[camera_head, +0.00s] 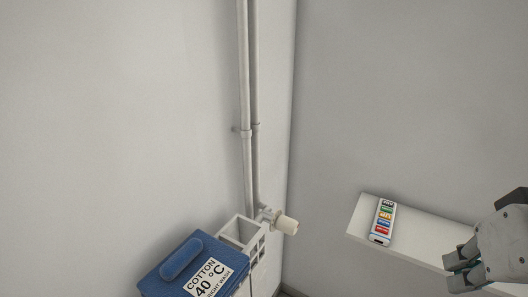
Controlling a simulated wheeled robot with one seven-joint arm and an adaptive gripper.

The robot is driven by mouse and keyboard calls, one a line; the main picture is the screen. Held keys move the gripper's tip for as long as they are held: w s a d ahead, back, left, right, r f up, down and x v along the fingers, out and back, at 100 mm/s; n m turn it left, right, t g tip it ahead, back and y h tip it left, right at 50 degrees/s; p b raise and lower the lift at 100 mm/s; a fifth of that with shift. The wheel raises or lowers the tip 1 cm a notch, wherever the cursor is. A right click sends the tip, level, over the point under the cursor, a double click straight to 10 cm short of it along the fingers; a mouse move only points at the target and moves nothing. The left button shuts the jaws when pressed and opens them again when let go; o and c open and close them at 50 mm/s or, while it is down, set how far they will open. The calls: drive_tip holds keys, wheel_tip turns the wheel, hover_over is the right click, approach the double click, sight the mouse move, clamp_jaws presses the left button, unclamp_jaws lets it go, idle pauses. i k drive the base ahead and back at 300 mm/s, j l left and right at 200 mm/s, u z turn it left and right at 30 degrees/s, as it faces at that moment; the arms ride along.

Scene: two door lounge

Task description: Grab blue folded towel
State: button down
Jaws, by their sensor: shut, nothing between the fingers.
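A blue block-shaped item (170,276), which may be the folded towel, is at the bottom left of the head view. It has a raised rounded strip on top and a white label reading "COTTON 40 °C". Its lower part is cut off by the frame edge. My gripper (458,271) is at the lower right, well to the right of the blue item and apart from it. Its fingers are shut and empty, in front of a white shelf.
Vertical pipes (247,110) run up the wall near the corner. A white shelf (408,222) holds a white remote-like object (381,236) with coloured labels, left of my gripper.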

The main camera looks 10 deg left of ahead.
sight(202, 265)
drive_tip(key=u, duration=1.2)
